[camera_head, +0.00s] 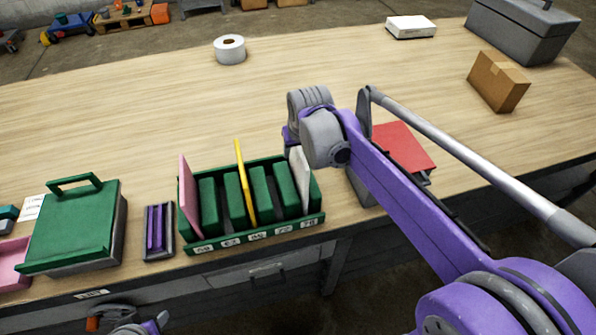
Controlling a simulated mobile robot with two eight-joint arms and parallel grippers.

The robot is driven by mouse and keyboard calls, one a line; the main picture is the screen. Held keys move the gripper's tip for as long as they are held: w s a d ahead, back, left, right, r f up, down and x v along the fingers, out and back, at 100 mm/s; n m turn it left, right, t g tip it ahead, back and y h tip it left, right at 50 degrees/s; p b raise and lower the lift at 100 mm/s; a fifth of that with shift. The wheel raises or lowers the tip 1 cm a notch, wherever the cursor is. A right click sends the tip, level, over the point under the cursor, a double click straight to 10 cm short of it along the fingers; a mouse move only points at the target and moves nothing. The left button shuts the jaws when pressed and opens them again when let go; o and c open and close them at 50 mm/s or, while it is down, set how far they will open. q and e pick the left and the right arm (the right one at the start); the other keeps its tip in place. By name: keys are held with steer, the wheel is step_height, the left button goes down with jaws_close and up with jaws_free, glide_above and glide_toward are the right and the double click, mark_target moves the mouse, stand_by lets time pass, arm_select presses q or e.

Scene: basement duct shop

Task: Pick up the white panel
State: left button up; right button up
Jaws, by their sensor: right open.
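The white panel (301,166) stands upright, slightly tilted, in the rightmost part of a green slotted rack (254,237) near the table's front edge. The rack also holds a pink panel (188,198) at its left end and a yellow panel (244,181) near its middle. My right gripper (292,145) is above the white panel's top edge, mostly hidden behind its own wrist. It is open, with nothing seen in it; I cannot tell whether it touches the panel. Part of my left arm shows at the bottom edge, but its jaws cannot be made out.
A dark tray with purple pieces (158,229) and a green case (75,223) stand left of the rack. A red item (404,147) lies right, behind my right arm. A tape roll (229,50), cardboard box (498,81) and grey toolbox (522,30) stand farther back. The table's middle is clear.

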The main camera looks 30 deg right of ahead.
mark_target(298, 172)
steer(key=x, duration=0.5)
steer(key=shift+w+d, duration=0.1)
steer(key=shift+d, duration=0.25)
steer(key=shift+f, duration=0.1)
steer(key=shift+f, duration=0.25)
jaws_close()
stand_by(0.3)
stand_by(1.2)
